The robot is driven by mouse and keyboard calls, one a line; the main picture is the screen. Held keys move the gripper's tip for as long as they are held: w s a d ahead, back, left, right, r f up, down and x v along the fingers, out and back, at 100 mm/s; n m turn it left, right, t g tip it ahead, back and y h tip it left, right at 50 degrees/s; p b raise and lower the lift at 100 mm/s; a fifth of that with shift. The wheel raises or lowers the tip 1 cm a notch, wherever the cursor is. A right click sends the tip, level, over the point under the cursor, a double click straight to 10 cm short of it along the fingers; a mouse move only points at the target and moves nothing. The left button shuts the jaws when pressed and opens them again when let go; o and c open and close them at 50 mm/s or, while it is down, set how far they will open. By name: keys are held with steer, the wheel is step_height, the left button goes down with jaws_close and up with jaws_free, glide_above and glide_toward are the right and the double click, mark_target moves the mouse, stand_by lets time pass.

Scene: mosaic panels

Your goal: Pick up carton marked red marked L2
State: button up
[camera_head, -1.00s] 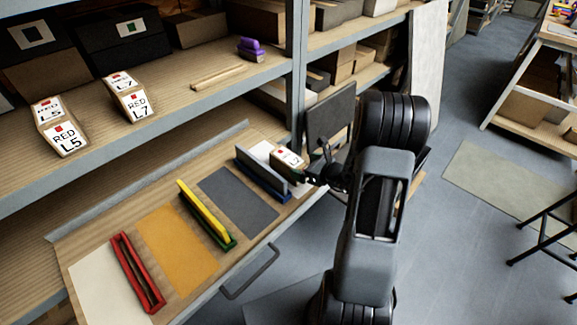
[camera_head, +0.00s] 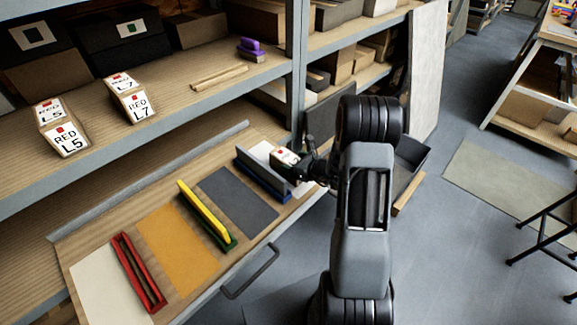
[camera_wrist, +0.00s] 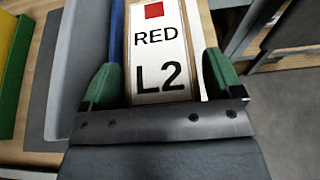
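The carton marked RED L2 (camera_wrist: 160,55) has a white label with a red square. In the head view the carton (camera_head: 285,158) stands at the right end of the workbench, beside the blue holder with a grey panel (camera_head: 262,172). My gripper (camera_wrist: 160,82) has its two green fingers spread on either side of the carton's near part in the wrist view. The fingers look open, and I cannot tell whether either one touches the carton. In the head view my gripper (camera_head: 308,166) is at the carton's right side, its fingertips partly hidden.
Cartons marked RED L5 (camera_head: 64,138) and RED L7 (camera_head: 134,102) stand on the shelf above. A green holder with a yellow panel (camera_head: 205,212) and a red holder (camera_head: 138,270) lie on the workbench. A shelf post (camera_head: 297,75) rises close behind my gripper.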

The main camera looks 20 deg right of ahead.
steer(key=c, duration=1.2)
steer(key=shift+r, duration=0.1)
steer(key=shift+c, duration=0.2)
